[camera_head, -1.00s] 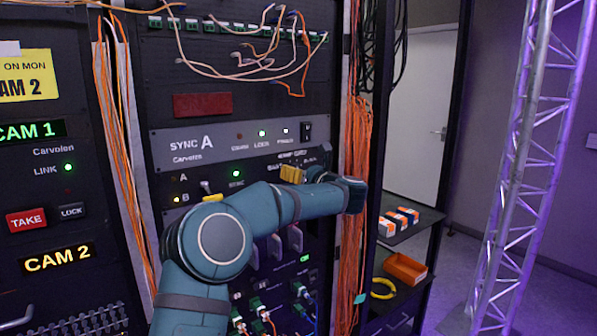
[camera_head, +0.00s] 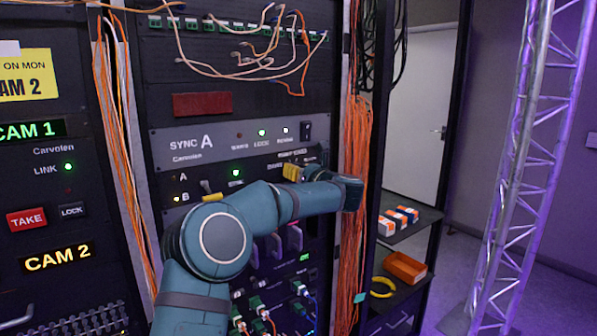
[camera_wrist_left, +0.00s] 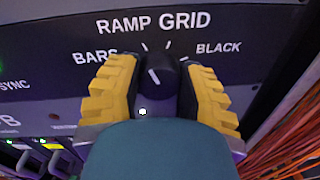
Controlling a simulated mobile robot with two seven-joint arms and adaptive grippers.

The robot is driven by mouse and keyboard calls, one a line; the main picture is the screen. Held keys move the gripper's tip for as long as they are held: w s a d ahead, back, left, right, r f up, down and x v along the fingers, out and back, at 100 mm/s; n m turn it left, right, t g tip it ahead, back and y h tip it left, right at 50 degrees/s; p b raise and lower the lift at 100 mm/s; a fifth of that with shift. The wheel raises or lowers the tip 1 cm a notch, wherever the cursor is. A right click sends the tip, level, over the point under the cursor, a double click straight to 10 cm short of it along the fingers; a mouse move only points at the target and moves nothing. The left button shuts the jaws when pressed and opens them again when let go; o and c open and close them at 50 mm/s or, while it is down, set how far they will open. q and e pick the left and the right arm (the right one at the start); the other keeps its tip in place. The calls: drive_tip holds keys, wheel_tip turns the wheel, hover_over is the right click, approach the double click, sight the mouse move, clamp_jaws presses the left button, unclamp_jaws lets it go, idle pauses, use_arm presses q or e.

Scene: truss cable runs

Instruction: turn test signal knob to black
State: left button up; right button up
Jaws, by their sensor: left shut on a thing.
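The test signal knob (camera_wrist_left: 160,73) is a dark round knob with a white pointer line, on a black panel lettered BARS, RAMP, GRID and BLACK. In the wrist view its line leans up and to the left, on the RAMP side, away from the BLACK label (camera_wrist_left: 219,48). My left gripper (camera_wrist_left: 162,88) has its yellow ribbed fingers shut on the knob, one on each side. In the head view the left gripper (camera_head: 292,172) is at the panel below the SYNC A unit, and my arm hides part of that panel. My right gripper is not in view.
Orange cables (camera_head: 354,215) hang right beside the panel. A small yellow-handled lever or switch (camera_head: 210,196) is left of the gripper. Plugged cables (camera_head: 258,308) sit below the arm. A shelf with an orange tray (camera_head: 405,268) and a truss (camera_head: 521,160) stand to the right.

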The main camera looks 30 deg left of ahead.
use_arm(q)
drive_tip(key=shift+r+m, duration=0.1)
drive_tip(key=shift+m, duration=0.2)
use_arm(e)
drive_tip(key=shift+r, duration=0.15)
use_arm(q)
drive_tip(key=m+p, duration=0.1)
drive_tip(key=m, duration=0.1)
drive_tip(key=shift+r+m, duration=0.1)
drive_tip(key=shift+m, duration=0.3)
drive_tip(key=m+p, duration=0.2)
drive_tip(key=shift+m, duration=0.4)
drive_tip(key=m+p, duration=0.3)
drive_tip(key=m, duration=0.1)
drive_tip(key=shift+w+g, duration=0.1)
drive_tip(key=shift+g, duration=0.2)
drive_tip(key=m+p, duration=0.4)
drive_tip(key=shift+m+g+p, duration=0.3)
drive_tip(key=shift+m+p, duration=0.8)
drive_tip(key=shift+m, duration=0.4)
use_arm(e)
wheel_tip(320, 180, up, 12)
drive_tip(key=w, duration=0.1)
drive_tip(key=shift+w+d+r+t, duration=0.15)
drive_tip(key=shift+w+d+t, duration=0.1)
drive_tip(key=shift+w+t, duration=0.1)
use_arm(q)
drive_tip(key=o, duration=1.2)
drive_tip(key=shift+f, duration=0.25)
